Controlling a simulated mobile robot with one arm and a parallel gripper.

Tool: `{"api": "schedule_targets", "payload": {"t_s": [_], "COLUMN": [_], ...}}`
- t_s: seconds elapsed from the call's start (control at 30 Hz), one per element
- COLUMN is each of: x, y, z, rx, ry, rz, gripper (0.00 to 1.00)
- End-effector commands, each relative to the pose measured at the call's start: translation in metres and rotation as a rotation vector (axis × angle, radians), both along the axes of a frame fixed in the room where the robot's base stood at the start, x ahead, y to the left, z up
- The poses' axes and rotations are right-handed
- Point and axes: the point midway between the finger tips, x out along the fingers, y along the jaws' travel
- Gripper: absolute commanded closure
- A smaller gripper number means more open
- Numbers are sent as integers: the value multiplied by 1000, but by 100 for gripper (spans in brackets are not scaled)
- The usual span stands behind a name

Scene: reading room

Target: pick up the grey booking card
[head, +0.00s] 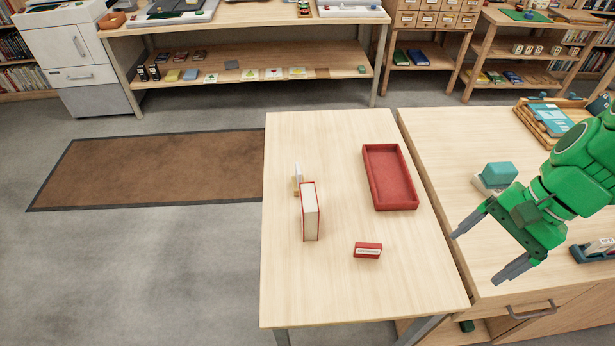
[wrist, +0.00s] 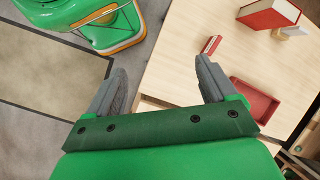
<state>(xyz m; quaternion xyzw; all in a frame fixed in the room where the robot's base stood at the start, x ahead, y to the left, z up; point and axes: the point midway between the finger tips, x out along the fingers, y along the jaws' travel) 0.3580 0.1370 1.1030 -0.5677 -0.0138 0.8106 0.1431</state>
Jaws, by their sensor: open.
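I cannot pick out the grey booking card for certain.
The near table (head: 345,285) carries a red tray (head: 408,205) and a small red box (head: 368,250). A teal-topped box (head: 499,174) and a dark holder (head: 596,252) stand on the right-hand table. Several cards line the back shelf. A brown mat (head: 160,170) lies on open floor.

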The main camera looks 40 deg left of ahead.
Motion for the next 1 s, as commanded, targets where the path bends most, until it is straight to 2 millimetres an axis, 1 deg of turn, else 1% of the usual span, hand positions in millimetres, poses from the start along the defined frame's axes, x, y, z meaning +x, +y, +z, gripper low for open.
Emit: {"api": "schedule_targets", "payload": {"t_s": [0.03,0.1,0.33,0.6,0.8,1.0], "x": [8,18,48,80,101,117], "y": [10,23,68,122,164,205], "z": [-2,-4,-11,-25,-38,-53], "rx": [11,24,68,111,138,161], "ry": [15,35,107,198,266,343], "rz": [-6,-22,-68,-122,-159,-193], "gripper": [15,15,15,15,15,15]}}
